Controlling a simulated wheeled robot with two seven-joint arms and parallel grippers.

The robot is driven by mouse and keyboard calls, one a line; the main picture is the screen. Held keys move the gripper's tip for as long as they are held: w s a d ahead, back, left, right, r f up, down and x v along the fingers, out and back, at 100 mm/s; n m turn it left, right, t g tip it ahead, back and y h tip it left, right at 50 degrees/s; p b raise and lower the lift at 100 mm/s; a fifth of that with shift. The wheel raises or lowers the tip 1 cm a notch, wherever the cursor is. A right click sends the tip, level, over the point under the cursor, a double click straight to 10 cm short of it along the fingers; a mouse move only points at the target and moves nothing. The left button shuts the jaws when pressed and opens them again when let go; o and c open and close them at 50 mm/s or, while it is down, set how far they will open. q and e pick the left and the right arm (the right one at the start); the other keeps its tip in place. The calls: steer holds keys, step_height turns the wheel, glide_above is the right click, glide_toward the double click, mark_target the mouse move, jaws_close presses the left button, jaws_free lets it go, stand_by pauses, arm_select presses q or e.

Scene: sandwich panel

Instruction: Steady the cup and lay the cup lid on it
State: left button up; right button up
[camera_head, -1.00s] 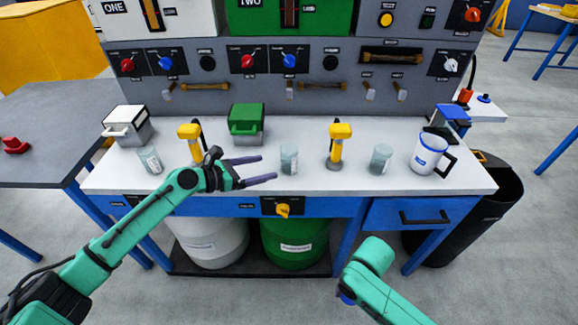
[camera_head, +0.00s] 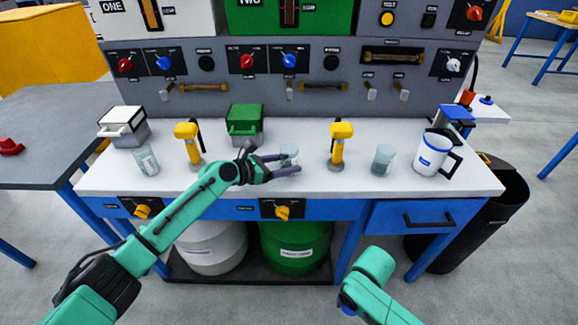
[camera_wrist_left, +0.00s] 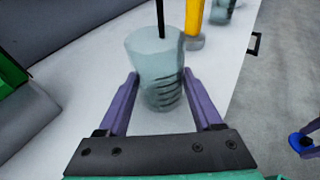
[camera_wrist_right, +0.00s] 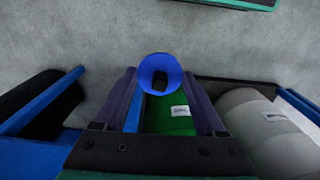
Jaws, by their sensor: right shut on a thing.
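A grey translucent cup (camera_head: 289,152) stands upright on the white bench top, and it fills the middle of the left wrist view (camera_wrist_left: 157,65). My left gripper (camera_head: 286,164) is open, with one purple finger on each side of this cup; gaps show in the left wrist view (camera_wrist_left: 162,105). The blue round cup lid (camera_wrist_right: 160,73) is between the fingertips of my right gripper (camera_wrist_right: 163,85), which is shut on it. The lid's edge also shows in the head view (camera_head: 346,304), low in front of the bench, where the right fingers are mostly hidden.
Similar cups stand left (camera_head: 147,160) and right (camera_head: 383,158). Yellow-topped posts (camera_head: 189,147) (camera_head: 338,147) flank the middle cup. A white mug (camera_head: 431,155) stands at the right end, and a green box (camera_head: 245,122) behind. A drawer (camera_head: 420,213) and bins are below the top.

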arm_select(q)
steer(key=o, duration=0.8)
steer(key=shift+a, duration=0.1)
